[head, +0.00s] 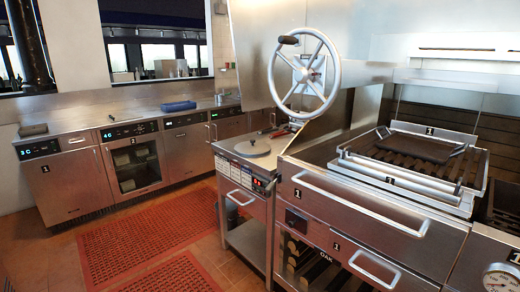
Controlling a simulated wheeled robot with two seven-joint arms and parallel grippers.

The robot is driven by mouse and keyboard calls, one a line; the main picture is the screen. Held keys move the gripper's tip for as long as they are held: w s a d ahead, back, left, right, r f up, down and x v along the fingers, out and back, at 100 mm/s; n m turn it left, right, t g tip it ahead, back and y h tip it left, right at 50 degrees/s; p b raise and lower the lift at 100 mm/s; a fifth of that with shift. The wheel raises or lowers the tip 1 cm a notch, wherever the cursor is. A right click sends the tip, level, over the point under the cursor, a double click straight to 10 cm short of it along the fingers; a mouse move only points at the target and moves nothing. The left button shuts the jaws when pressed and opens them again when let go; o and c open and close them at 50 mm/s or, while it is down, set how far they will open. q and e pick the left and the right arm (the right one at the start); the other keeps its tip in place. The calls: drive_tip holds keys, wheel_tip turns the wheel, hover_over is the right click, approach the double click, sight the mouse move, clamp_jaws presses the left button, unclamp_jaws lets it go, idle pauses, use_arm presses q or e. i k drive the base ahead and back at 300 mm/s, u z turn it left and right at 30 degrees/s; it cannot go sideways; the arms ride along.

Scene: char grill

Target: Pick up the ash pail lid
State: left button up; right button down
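A round grey lid with a small knob (253,147) lies flat on top of the narrow steel stand left of the grill. It is the only lid-like thing I can make out; I cannot tell for sure that it is the ash pail lid. A dark shape, perhaps a pail (232,207), is partly hidden in the open space under the stand's top. Neither of my grippers is in view.
The char grill (390,205), with a long front handle and raised grate (420,150), stands right of the lid. A large handwheel (304,76) rises behind it. Red perforated mats (150,245) cover the floor ahead. Steel counters (75,187) line the left.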

sight(252, 148)
drive_tip(key=u, duration=0.3)
drive_tip(key=i, duration=1.3)
drive_tip(key=z, duration=0.75)
